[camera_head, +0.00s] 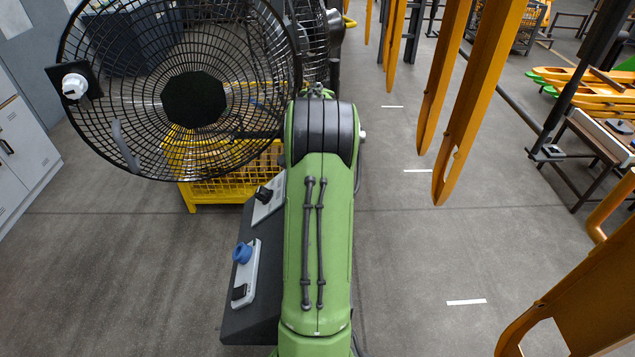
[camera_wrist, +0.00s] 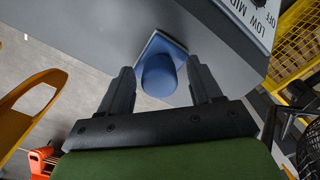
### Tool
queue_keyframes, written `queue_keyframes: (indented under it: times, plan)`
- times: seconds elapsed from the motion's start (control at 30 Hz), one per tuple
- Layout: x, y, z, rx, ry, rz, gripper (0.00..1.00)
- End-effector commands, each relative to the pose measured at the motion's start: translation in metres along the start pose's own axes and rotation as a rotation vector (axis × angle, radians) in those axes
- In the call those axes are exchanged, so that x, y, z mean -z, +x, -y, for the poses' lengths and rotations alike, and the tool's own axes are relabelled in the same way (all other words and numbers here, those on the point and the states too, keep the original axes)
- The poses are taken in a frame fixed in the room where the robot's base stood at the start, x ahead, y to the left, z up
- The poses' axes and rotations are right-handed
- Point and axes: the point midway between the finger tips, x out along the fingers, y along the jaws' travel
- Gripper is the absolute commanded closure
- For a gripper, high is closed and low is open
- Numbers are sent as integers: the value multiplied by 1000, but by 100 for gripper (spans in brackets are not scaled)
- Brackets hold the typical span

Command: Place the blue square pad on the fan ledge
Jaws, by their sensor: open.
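The blue square pad (camera_wrist: 180,47) shows in the wrist view with a round blue grip (camera_wrist: 158,76) standing out from it. It appears to be against the grey surface of the fan ledge (camera_wrist: 95,28), near its edge. My gripper (camera_wrist: 159,65) is open, with one finger on each side of the grip; I cannot tell whether they touch it. In the head view a blue round piece (camera_head: 243,252) shows on the dark ledge (camera_head: 250,322) beside my green arm. My gripper is hidden there.
A large black fan (camera_head: 195,98) stands at the left with a yellow wire crate (camera_head: 235,178) behind it. A panel marked LOW, MID, OFF (camera_wrist: 256,20) is close to the pad. Orange beams (camera_head: 480,90) hang at the right. Grey floor (camera_head: 410,250) is clear between.

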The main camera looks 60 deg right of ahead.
Motion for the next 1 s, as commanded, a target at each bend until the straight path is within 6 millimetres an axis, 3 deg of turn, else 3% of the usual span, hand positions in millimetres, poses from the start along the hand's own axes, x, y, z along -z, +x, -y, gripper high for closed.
queue_keyframes:
  times: [0.17,0.4,0.53,0.67,0.87,0.93,1.0]
  plan:
    - [1,-18,1,3,0,-4,36]
    - [1,-83,1,4,1,-4,36]
    - [1,-109,1,3,1,-3,36]
    - [0,-120,0,1,0,-1,36]
    - [0,-121,0,1,-1,-1,36]
    - [-9,-125,4,5,-31,-7,36]
    - [-35,-138,12,19,-122,-28,36]
